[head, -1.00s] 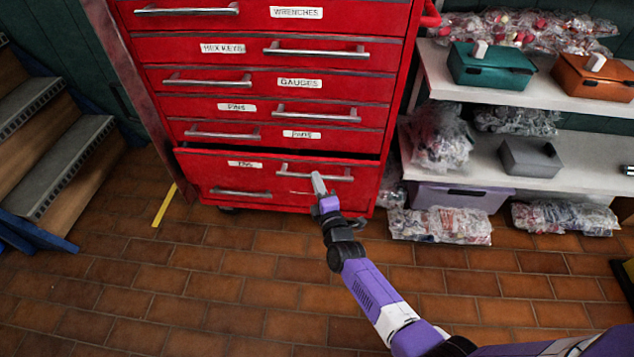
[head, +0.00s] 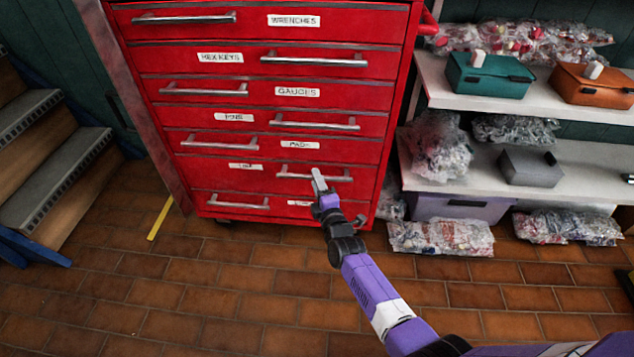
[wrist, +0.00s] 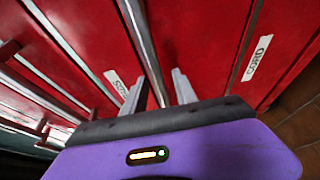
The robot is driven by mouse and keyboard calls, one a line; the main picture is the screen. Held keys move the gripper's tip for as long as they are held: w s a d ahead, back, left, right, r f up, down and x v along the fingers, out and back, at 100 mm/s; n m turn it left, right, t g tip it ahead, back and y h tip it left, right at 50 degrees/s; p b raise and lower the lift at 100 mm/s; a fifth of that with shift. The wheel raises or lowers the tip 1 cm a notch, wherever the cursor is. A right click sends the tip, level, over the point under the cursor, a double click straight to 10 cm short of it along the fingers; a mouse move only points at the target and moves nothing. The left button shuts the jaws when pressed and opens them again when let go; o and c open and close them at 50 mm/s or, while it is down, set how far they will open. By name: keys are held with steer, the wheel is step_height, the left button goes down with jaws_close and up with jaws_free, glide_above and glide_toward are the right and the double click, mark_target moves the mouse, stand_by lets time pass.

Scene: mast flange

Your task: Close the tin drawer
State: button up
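The tin drawer (head: 265,181) is the second red drawer from the bottom of the cabinet. Its small white label (head: 246,166) is blurred. Its front looks flush with the drawers around it. Its bar handle (head: 290,174) is on the right half; the handle (wrist: 142,38) also runs down the wrist view. Whether a finger touches the bar or drawer front is unclear.
The bottom drawer (head: 230,207) is below, its label partly hidden by my gripper. Shelves (head: 590,147) with boxes and bagged parts stand at the right. Steps (head: 60,165) are at the left. The brick floor (head: 230,290) in front is clear.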

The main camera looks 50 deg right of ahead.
steer(key=p+v, duration=0.3)
steer(key=v, duration=0.4)
steer(key=shift+s+a, duration=0.15)
steer(key=shift+s, duration=0.2)
